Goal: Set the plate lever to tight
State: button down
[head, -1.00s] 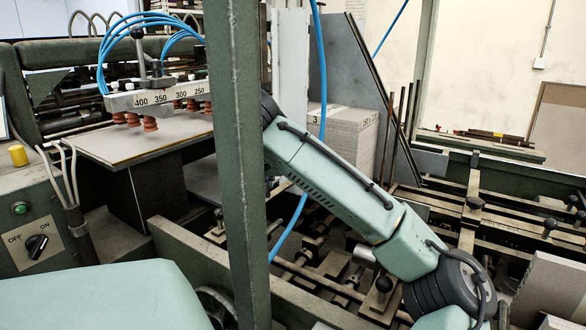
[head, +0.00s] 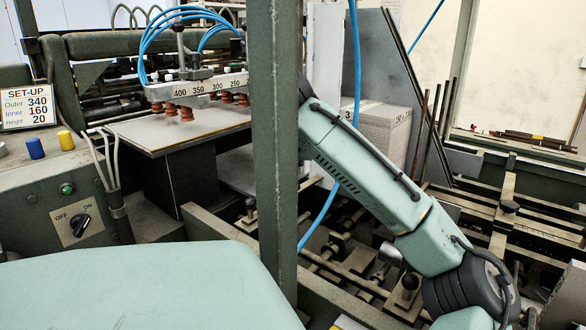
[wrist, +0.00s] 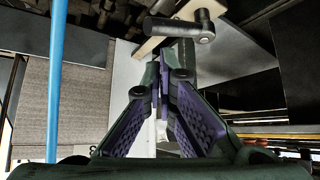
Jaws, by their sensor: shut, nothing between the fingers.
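In the wrist view a lever with a dark round handle (wrist: 178,28) on a pale arm (wrist: 152,46) shows at the top, just beyond my fingertips. It looks like the plate lever, but I cannot read a tight mark on it. My gripper (wrist: 166,75) is shut and empty, its purple-padded fingers pointing toward the handle. A gap or contact between them is hard to judge. A pale plate (wrist: 128,90) lies behind the fingers. In the head view my gripper is hidden behind the green post (head: 275,140).
A blue hose (head: 355,90) hangs close to my arm and runs down the left of the wrist view (wrist: 53,80). A grey board stack (head: 385,130) stands behind my arm. A set-up card (head: 28,107) reads outer 340, inner 160, height 20. Rails fill the right side.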

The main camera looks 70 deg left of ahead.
notch_tip(320, 180, up, 8)
jog(key=shift+w, duration=0.2)
jog(key=shift+w+a+r, duration=0.1)
dwell(0.5)
